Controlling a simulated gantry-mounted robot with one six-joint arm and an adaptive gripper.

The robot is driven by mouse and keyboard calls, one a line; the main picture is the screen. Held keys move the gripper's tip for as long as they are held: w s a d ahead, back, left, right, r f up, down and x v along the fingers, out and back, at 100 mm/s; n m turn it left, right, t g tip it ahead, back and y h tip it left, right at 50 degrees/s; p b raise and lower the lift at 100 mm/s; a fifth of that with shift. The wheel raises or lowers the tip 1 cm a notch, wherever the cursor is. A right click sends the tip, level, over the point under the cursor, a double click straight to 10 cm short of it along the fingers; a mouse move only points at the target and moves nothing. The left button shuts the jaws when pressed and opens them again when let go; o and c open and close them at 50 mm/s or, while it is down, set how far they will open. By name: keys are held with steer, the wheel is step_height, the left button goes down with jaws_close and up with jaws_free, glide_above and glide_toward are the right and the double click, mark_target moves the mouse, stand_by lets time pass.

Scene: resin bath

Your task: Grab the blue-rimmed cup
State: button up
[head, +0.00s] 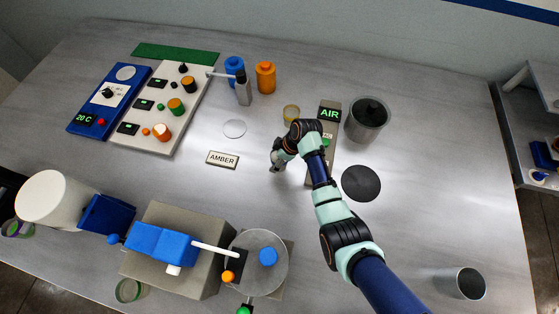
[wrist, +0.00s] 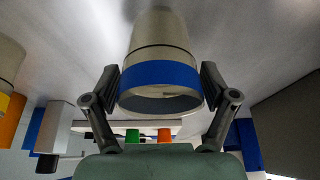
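The blue-rimmed cup (wrist: 160,75) is a pale cup with a wide blue band at its rim. In the wrist view it sits between the two fingers of my gripper (wrist: 160,88), one dark pad at each side of the band. The pads look very close to the cup wall; I cannot tell whether they press on it. In the head view my gripper (head: 277,162) is low over the bench, left of the AIR panel. There the cup is not clearly visible at the gripper.
A yellow-rimmed cup (head: 291,115) stands just behind my arm. The AIR panel (head: 329,112), a grey pot (head: 367,118) and a dark disc (head: 361,183) are to the right. The AMBER plate (head: 222,159) and a clear disc (head: 235,128) lie to the left.

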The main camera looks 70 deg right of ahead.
steer(key=c, duration=0.8)
step_height(320, 180, up, 20)
steer(key=shift+p, duration=1.2)
